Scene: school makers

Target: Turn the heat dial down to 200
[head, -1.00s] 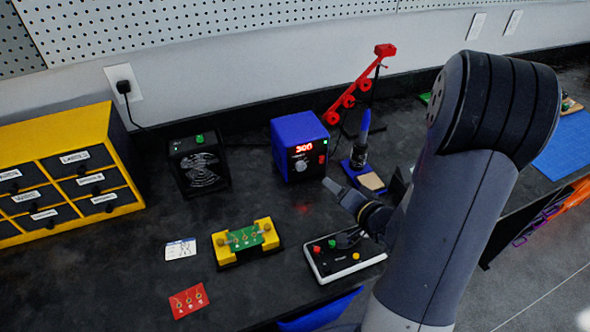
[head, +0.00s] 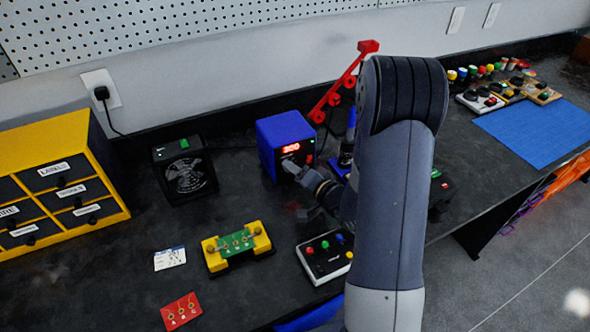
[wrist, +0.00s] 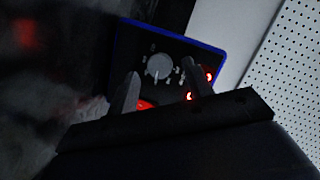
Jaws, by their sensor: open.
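The blue soldering station (head: 271,138) stands at the back of the bench, with a lit red display (head: 291,148) that seems to read 300. In the wrist view its front panel shows the round grey heat dial (wrist: 159,67) with a pale pointer and small marks around it, too small to read. My gripper (wrist: 160,73) is open, one finger on each side of the dial's line of view, with nothing between. In the head view my gripper (head: 294,172) is close to the panel and hides the dial. Contact cannot be told.
A red-armed stand (head: 345,82) and the soldering iron stand right of the station. A black fan (head: 186,172) stands to its left. A yellow board holder (head: 237,247) and a button box (head: 325,257) lie in front.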

